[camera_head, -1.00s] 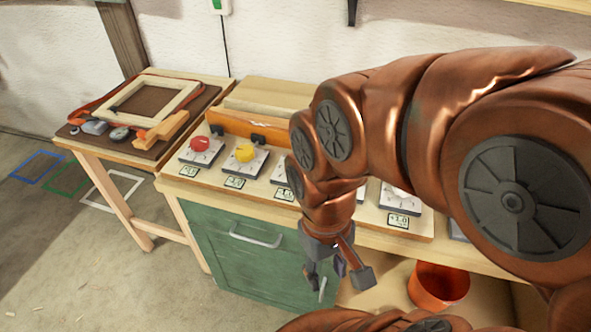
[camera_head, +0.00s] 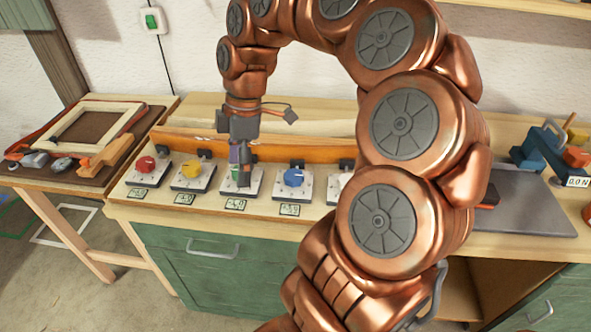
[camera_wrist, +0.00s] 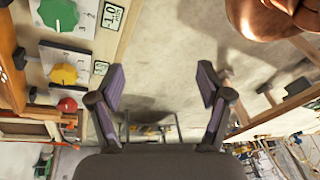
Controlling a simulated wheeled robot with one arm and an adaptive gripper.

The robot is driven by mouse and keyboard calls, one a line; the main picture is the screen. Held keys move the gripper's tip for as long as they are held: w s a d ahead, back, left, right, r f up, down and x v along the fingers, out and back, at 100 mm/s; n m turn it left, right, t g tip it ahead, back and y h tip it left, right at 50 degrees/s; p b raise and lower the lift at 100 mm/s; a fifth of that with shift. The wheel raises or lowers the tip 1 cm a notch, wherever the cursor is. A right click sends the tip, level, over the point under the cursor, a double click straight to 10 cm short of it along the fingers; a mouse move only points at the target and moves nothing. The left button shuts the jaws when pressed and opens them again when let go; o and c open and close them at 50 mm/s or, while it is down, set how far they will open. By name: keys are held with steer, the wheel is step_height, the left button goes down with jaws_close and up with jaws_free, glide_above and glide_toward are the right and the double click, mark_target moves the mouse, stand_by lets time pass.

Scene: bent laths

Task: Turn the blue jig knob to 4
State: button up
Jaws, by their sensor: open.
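The blue jig knob (camera_head: 294,178) sits on a white dial plate on the bench panel, right of the gripper in the head view. Its pointer setting is too small to read, and it is outside the wrist view. My gripper (camera_head: 241,178) hangs fingers down over the neighbouring dial to the left of the blue one. In the wrist view my gripper (camera_wrist: 160,86) is open, with nothing between its fingers. The green knob (camera_wrist: 58,14) shows at the top left there; in the head view the gripper mostly hides it.
The yellow knob (camera_head: 191,169) and red knob (camera_head: 145,164) stand further left in the row. Another dial (camera_head: 337,187) right of blue is partly hidden by my arm. A grey plate (camera_head: 530,203) lies on the bench at right. A side table with a frame (camera_head: 91,116) stands at left.

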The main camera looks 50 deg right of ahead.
steer(key=w+d+f+n+y, duration=0.1)
steer(key=d+f+n, duration=0.15)
steer(key=d, duration=1.05)
steer(key=n+t, duration=0.1)
glide_toward(295, 174)
steer(key=f, duration=0.1)
steer(key=shift+y, duration=0.3)
steer(key=shift+p+x, duration=1.25)
steer(key=shift+x, duration=2.85)
steer(key=c, duration=1.2)
